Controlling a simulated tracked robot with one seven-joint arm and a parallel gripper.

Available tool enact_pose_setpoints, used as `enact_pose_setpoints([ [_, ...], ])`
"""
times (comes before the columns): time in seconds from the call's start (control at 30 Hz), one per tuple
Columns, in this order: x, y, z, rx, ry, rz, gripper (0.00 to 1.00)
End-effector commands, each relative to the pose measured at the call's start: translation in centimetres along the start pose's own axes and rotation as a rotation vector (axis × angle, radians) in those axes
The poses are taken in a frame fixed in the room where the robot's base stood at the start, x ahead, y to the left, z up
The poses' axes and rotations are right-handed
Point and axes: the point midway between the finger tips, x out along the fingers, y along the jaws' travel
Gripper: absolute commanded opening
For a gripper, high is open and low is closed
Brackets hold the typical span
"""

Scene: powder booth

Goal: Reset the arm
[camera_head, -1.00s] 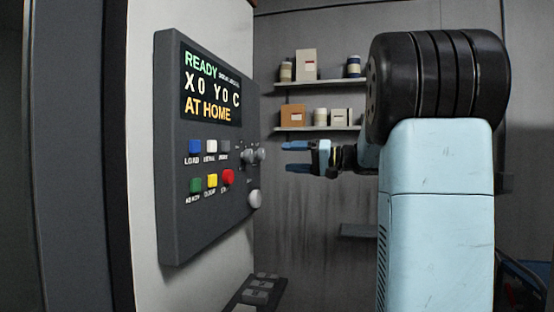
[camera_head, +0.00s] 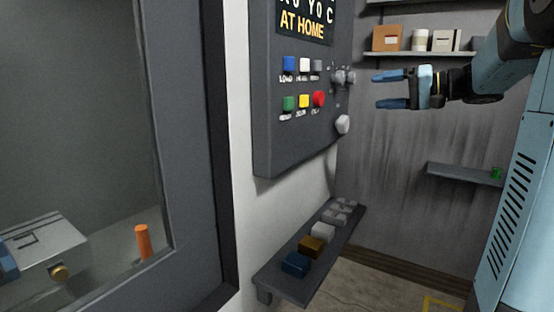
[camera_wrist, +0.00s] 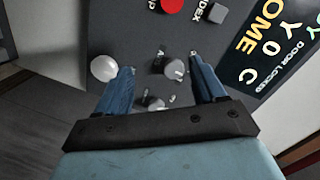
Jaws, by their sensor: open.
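My gripper (camera_head: 388,90) is open and empty, its two blue fingers pointing left in the head view. It is in front of the grey control panel (camera_head: 275,150) and apart from it. In the wrist view the blue fingers (camera_wrist: 160,88) are spread, with grey knobs (camera_wrist: 174,67) of the panel seen between them. The panel's display (camera_head: 303,22) reads "AT HOME" in the head view, its top cut off. The wrist view shows part of the display (camera_wrist: 268,50) with "DOOR LOCKED".
Coloured buttons (camera_head: 303,101) and a round white knob (camera_head: 342,124) sit on the panel. Below it a narrow shelf (camera_head: 285,282) holds small blocks. A windowed door (camera_head: 195,230) stands at left, with an orange cylinder (camera_head: 143,242) behind the glass. Wall shelves (camera_head: 465,173) are at the back.

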Motion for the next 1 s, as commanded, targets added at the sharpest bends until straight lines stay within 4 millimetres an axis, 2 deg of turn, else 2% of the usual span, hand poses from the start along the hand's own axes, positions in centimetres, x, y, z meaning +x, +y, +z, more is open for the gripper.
enact_pose_setpoints([
  [0.03,0.9,-0.6,2.4,0.015,-0.049,0.044,0.69],
  [0.1,1.9,-0.7,5.8,0.041,-0.117,0.125,0.69],
  [0.23,2.8,-0.4,12.0,0.069,-0.227,0.286,0.69],
  [0.37,2.7,0.2,17.7,0.063,-0.308,0.454,0.69],
  [0.5,1.5,1.3,23.1,0.023,-0.365,0.636,0.69],
  [0.6,0.3,2.2,26.3,-0.029,-0.384,0.761,0.69],
  [0.73,-1.7,3.4,29.7,-0.120,-0.384,0.912,0.69],
  [0.83,-3.1,4.3,31.4,-0.198,-0.367,1.005,0.69],
  [1.0,-4.7,5.2,33.0,-0.302,-0.334,1.101,0.69],
])
